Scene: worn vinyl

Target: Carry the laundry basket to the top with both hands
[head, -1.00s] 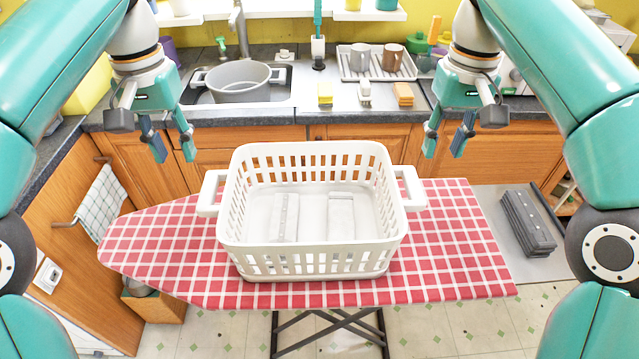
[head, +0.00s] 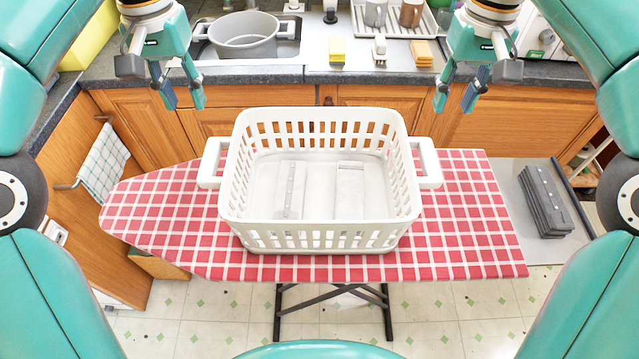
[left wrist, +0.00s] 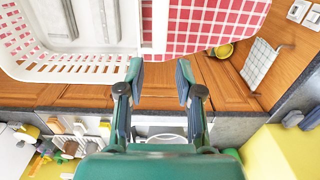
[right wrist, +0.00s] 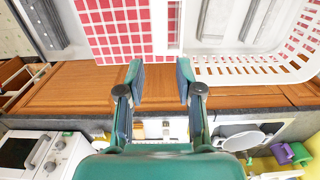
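The white laundry basket (head: 318,238) stands upright on the red checked ironing board (head: 465,225). My left gripper (head: 184,108) is open and empty, above and beyond the left handle. In the left wrist view my left gripper (left wrist: 160,72) has its fingers apart, with the basket (left wrist: 100,70) past the tips. My right gripper (head: 454,110) is open and empty, beyond the right handle; its fingers (right wrist: 160,72) are also apart in the right wrist view.
Behind the board is a counter with a sink holding a grey tub (head: 244,35), a yellow sponge (head: 337,50) and a dish rack. A checked towel (head: 103,165) hangs at left. Folded grey items (head: 544,202) lie on a grey surface at right.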

